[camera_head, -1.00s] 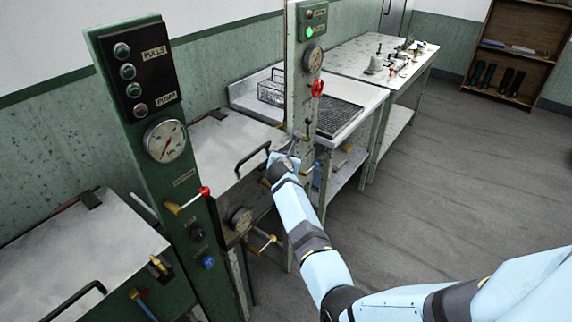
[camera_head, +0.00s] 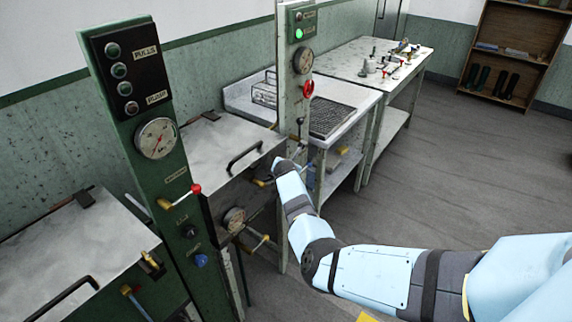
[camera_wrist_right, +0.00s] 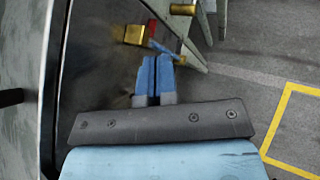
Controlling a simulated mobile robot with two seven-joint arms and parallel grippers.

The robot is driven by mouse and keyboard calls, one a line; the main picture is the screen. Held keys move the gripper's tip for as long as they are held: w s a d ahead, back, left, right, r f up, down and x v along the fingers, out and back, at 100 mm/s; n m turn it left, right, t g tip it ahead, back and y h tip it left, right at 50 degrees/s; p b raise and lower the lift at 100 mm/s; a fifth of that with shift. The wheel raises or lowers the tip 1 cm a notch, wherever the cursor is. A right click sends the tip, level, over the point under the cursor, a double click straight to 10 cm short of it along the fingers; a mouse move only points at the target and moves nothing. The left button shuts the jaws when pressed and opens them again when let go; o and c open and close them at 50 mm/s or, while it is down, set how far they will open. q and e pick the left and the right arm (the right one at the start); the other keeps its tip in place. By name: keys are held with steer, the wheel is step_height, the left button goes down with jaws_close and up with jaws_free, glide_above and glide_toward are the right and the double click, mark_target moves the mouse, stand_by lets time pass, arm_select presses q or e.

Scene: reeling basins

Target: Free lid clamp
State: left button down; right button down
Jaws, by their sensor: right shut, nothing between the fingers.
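My right gripper (camera_wrist_right: 155,78) has its two blue fingers shut and empty in the wrist view. Just beyond its tips is a brass clamp piece (camera_wrist_right: 135,36) with a red and blue lever (camera_wrist_right: 166,50); I cannot tell whether they touch. In the head view my right arm reaches to the front right corner of the middle basin's metal lid (camera_head: 205,150), and the wrist hides the fingers. Brass (camera_head: 263,182) shows beside the wrist. The lid lies flat, with a black handle (camera_head: 245,156). My left gripper is out of view.
A green control post (camera_head: 150,160) with a gauge and red-knobbed lever stands left of the middle basin. A pale post (camera_head: 294,90) with a red valve wheel (camera_head: 308,88) rises behind my wrist. The floor (camera_head: 430,180) at right is clear.

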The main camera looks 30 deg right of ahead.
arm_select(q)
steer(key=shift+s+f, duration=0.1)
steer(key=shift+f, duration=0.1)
arm_select(e)
step_height(320, 180, down, 2)
steer(key=shift+f+y, duration=0.2)
steer(key=shift+y, duration=0.3)
